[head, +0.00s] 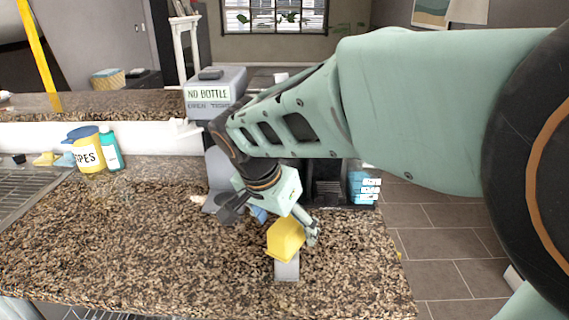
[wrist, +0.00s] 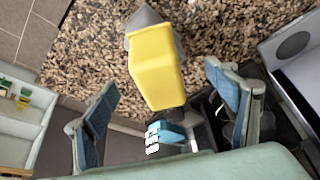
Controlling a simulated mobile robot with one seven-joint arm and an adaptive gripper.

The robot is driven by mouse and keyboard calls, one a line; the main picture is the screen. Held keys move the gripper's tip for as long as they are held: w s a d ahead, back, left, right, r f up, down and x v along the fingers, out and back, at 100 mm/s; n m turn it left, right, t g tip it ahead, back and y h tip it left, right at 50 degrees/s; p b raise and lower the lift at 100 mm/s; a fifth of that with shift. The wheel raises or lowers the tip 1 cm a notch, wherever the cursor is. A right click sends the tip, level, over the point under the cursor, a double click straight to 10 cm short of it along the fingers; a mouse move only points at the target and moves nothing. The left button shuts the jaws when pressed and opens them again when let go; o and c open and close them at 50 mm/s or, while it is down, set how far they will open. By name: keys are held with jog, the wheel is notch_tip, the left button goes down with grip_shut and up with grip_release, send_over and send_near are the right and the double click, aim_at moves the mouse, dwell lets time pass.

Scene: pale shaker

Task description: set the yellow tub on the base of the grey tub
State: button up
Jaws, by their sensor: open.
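The yellow tub (head: 286,239) is directly above the grey tub (head: 287,268) near the counter's front right edge and appears to rest on it. It looks a little askew; I cannot tell how squarely it sits. In the wrist view the yellow tub (wrist: 155,68) covers most of the grey tub (wrist: 142,18), which shows behind it. My gripper (head: 272,224) is open beside the yellow tub. In the wrist view its two fingers (wrist: 166,108) are wide apart, with clear gaps to the tub on both sides.
The speckled counter (head: 130,240) is clear on the left. A yellow canister (head: 88,153) and a teal bottle (head: 110,150) stand at the back left. A grey bin labelled "NO BOTTLE" (head: 214,93) stands behind my arm. A blue box (head: 363,186) is at the right edge.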

jog(key=shift+p+v, duration=1.5)
jog(key=shift+v, duration=1.95)
